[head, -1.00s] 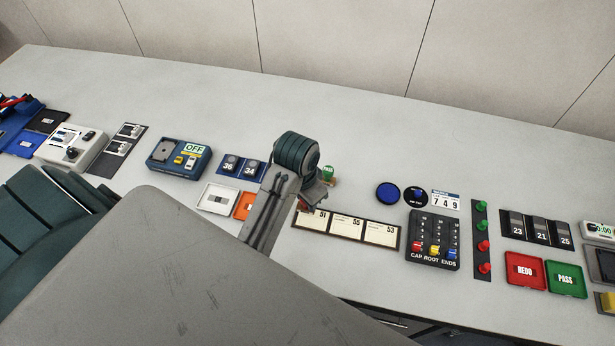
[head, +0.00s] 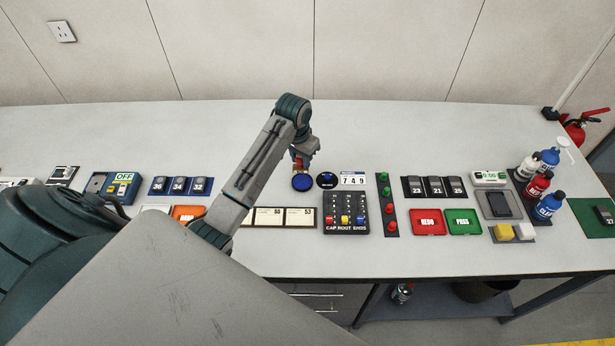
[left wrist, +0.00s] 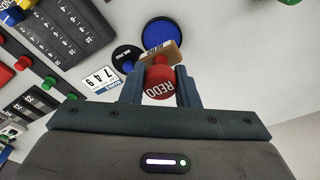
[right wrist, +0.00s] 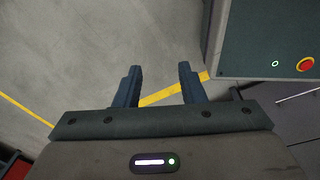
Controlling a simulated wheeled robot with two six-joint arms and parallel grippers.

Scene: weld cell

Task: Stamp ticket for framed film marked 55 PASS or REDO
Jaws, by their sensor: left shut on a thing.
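My left gripper (left wrist: 160,90) is shut on the red REDO stamp (left wrist: 159,82), whose wooden block (left wrist: 160,52) points at the round blue ink pad (left wrist: 163,31). In the head view the stamp (head: 299,162) is beside or over the far edge of the blue pad (head: 302,183); I cannot tell if they touch. The PASS stamp is not visible. My right gripper (right wrist: 158,85) is open and empty above the floor.
A CAP ROOT ENDS panel (head: 346,213) stands right of the tickets. Red REDO (head: 428,222) and green PASS (head: 464,222) trays lie farther right. Film holders 23, 21, 25 (head: 435,187) lie behind them. Bottles (head: 537,186) stand at the right. The back of the table is clear.

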